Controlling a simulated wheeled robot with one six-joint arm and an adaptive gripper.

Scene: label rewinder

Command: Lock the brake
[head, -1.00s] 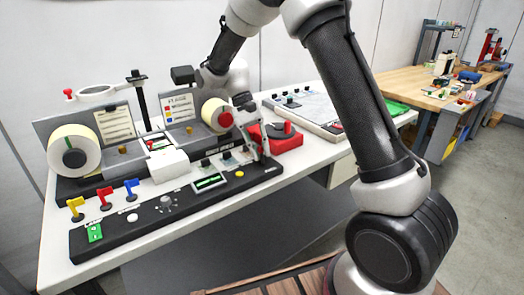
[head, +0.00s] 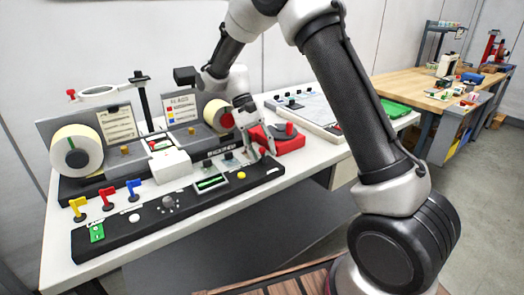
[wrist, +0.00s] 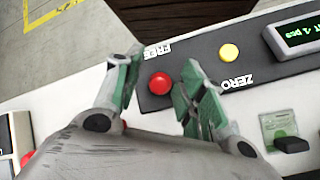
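A round red knob (wrist: 160,83) sits at the end of the black control panel (wrist: 205,60), beside the printed word FREE, in the wrist view. I take it to be the brake's knob; its stem is hidden beneath it. My gripper (wrist: 162,70) is open, with one green-padded finger on each side of the knob. Gaps show between the knob and both fingers, so it is not gripped.
A yellow button (wrist: 229,52) marked ZERO and a lit display (wrist: 298,36) are close by. A label roll (head: 215,112) is close to the wrist. Coloured flag levers (head: 107,198) are at the panel's left.

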